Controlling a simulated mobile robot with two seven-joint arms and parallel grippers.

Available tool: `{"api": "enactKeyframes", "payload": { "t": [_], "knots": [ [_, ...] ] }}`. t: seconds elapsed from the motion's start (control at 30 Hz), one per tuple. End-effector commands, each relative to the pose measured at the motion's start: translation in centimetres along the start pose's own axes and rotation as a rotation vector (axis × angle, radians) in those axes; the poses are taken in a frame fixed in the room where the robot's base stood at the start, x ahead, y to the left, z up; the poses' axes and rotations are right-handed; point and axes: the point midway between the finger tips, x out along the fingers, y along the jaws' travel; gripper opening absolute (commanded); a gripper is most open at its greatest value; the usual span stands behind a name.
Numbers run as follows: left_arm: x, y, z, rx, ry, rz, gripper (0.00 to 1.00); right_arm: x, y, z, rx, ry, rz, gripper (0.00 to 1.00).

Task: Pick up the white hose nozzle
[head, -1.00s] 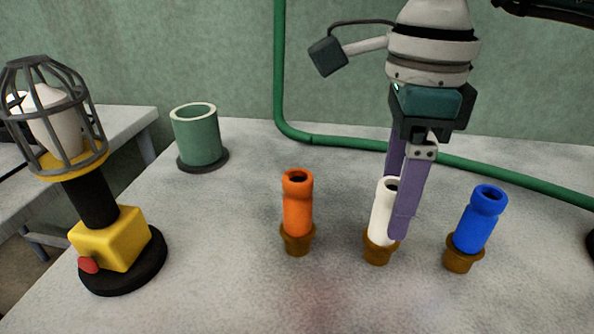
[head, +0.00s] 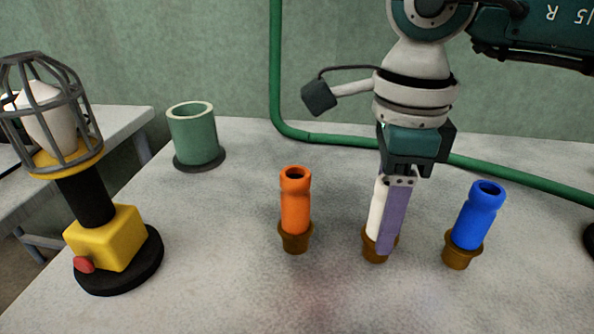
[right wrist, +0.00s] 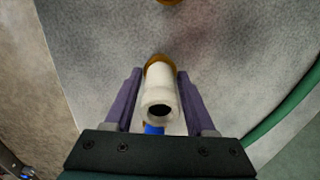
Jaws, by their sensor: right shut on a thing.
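The white hose nozzle (head: 375,215) stands upright on the table with its brown base (head: 376,252) at the bottom, between the orange and blue nozzles. My right gripper (head: 386,245) comes from above and is shut on the white nozzle, one purple finger covering part of it. In the right wrist view, the white nozzle (right wrist: 159,100) sits between the two purple fingers (right wrist: 158,100), its dark open end towards the camera. My left gripper is not in view.
An orange nozzle (head: 295,208) stands to the left and a blue nozzle (head: 478,217) to the right. A green cup (head: 194,138) and a caged yellow lamp (head: 105,240) stand further left. A green hose (head: 330,140) runs along the back.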

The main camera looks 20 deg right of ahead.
Motion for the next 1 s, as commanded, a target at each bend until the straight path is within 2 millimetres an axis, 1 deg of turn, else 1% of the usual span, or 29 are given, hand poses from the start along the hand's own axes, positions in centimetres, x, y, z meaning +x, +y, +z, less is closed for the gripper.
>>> {"api": "enactKeyframes", "payload": {
  "t": [0.03,0.13,0.2,0.53,0.67,0.77,0.87,0.97,1.0],
  "knots": [
    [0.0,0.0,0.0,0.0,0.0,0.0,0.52,0.0,0.0,0.0,0.0,0.0,-0.001,0.17],
    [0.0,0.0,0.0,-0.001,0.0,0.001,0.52,0.0,0.0,0.0,0.0,0.0,-0.001,0.06],
    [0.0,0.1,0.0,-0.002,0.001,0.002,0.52,0.0,0.0,0.0,0.0,-0.001,-0.001,0.0],
    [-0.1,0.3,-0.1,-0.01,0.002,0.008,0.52,-0.1,-0.1,0.0,0.0,-0.001,-0.001,0.0],
    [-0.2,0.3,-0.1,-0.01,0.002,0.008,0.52,-0.9,-0.1,0.1,0.0,-0.002,-0.003,0.0],
    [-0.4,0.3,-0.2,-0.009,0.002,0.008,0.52,-2.1,-0.1,0.1,0.0,-0.003,-0.003,0.0],
    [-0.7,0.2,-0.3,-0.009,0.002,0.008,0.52,-4.0,-0.1,0.1,0.0,-0.003,-0.005,0.0],
    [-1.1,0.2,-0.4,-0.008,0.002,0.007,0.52,-6.8,-0.2,0.1,-0.001,-0.005,-0.007,0.0],
    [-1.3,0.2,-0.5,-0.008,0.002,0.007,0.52,-8.0,-0.2,0.1,-0.001,-0.006,-0.007,0.0]
  ]
}}
